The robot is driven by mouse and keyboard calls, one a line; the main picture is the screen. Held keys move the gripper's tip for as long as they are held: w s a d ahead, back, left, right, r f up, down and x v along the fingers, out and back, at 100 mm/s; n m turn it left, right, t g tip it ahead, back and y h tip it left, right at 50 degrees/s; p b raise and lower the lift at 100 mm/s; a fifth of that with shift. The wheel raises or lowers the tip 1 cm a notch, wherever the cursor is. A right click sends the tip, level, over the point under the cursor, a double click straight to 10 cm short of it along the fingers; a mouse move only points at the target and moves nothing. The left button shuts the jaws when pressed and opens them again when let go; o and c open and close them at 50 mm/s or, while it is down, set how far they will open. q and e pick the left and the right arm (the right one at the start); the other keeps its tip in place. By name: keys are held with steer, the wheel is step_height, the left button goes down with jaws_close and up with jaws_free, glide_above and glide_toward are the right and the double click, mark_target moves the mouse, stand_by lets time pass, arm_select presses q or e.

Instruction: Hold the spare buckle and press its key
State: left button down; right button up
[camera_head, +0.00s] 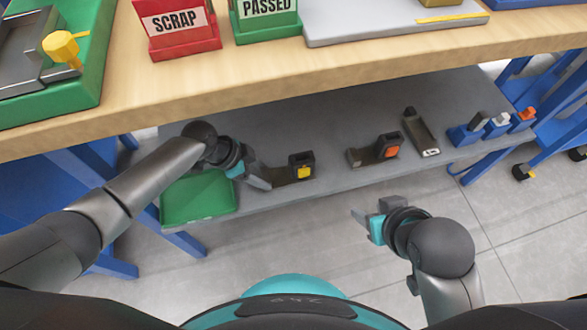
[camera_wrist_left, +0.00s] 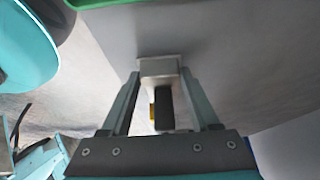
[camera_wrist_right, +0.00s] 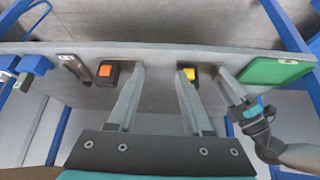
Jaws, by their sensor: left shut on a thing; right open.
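A buckle with a yellow key (camera_head: 303,172) is at the lower shelf's front, left of its middle; its dark body stretches left to my left gripper (camera_head: 262,180). My left gripper is shut on that body's left end. In the left wrist view a pale and dark piece (camera_wrist_left: 160,72) sits between the fingers, with a little yellow beside it. A second buckle with an orange key (camera_head: 391,151) lies further right on the shelf. My right gripper (camera_head: 364,218) is open and empty, in front of the shelf; the right wrist view shows both keys beyond its fingers.
A green tray (camera_head: 198,198) is at the shelf's left end. A dark slotted part (camera_head: 421,133) and blue stands (camera_head: 466,136) are to the right. The wooden tabletop (camera_head: 250,78) overhangs the shelf, with red SCRAP (camera_head: 178,28) and green PASSED (camera_head: 265,20) bins on it.

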steer(key=shift+c, duration=0.2)
jaws_close()
stand_by(1.5)
